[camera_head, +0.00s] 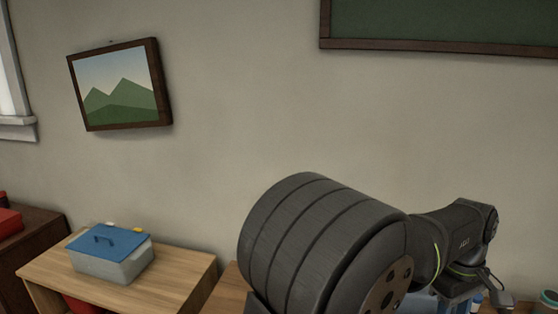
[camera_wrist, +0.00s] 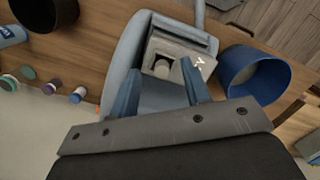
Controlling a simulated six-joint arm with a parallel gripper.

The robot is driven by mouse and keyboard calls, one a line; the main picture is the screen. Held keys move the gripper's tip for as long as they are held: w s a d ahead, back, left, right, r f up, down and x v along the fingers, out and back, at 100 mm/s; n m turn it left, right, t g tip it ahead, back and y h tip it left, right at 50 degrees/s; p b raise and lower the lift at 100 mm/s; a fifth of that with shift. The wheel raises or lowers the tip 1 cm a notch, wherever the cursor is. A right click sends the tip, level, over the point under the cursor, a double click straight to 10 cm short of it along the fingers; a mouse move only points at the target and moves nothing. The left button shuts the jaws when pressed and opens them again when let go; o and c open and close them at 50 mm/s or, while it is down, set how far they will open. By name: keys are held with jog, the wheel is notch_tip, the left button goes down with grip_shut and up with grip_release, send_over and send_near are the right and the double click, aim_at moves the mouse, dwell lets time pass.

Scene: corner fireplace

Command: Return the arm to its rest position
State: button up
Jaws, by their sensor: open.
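My gripper (camera_wrist: 161,70) shows in the wrist view as two blue-grey fingers spread apart, with nothing held between them. Beyond the fingertips is a grey box-like object (camera_wrist: 205,65) with a pale rounded piece in its middle. I cannot tell how far the fingers are from it. In the head view my dark arm fills the lower middle and reaches right. The fingers cannot be made out clearly there.
In the head view, a blue-lidded box (camera_head: 112,262) sits on a wooden table (camera_head: 185,275) at left. A framed picture (camera_head: 120,85) and green board (camera_head: 440,22) hang behind.

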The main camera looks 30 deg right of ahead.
jog(key=s+a+r, duration=0.4)
jog(key=s+r, duration=0.1)
jog(key=s, duration=0.3)
jog(key=w+a+f, duration=0.1)
jog(key=w+f, duration=0.2)
jog(key=w, duration=0.6)
jog(key=w+a+f+n, duration=0.1)
jog(key=w+a+f, duration=0.15)
jog(key=w, duration=0.65)
jog(key=w+a+f, duration=0.1)
jog(key=w+f, duration=0.3)
jog(key=w, duration=0.5)
jog(key=w+a+f, duration=0.3)
jog(key=w+a, duration=0.2)
jog(key=w, duration=0.3)
jog(key=w+a+f, duration=0.3)
jog(key=w+a, duration=0.2)
jog(key=w, duration=0.4)
jog(key=shift+w+f+n, duration=0.2)
jog(key=shift+n, duration=0.1)
jog(key=s+d+r, duration=0.3)
jog(key=s+d, duration=0.2)
jog(key=s, duration=0.4)
jog(key=s+d+r, duration=0.4)
jog(key=s+d, duration=0.1)
jog(key=s, duration=0.4)
jog(key=shift+d, duration=0.35)
jog(key=shift+f, duration=0.1)
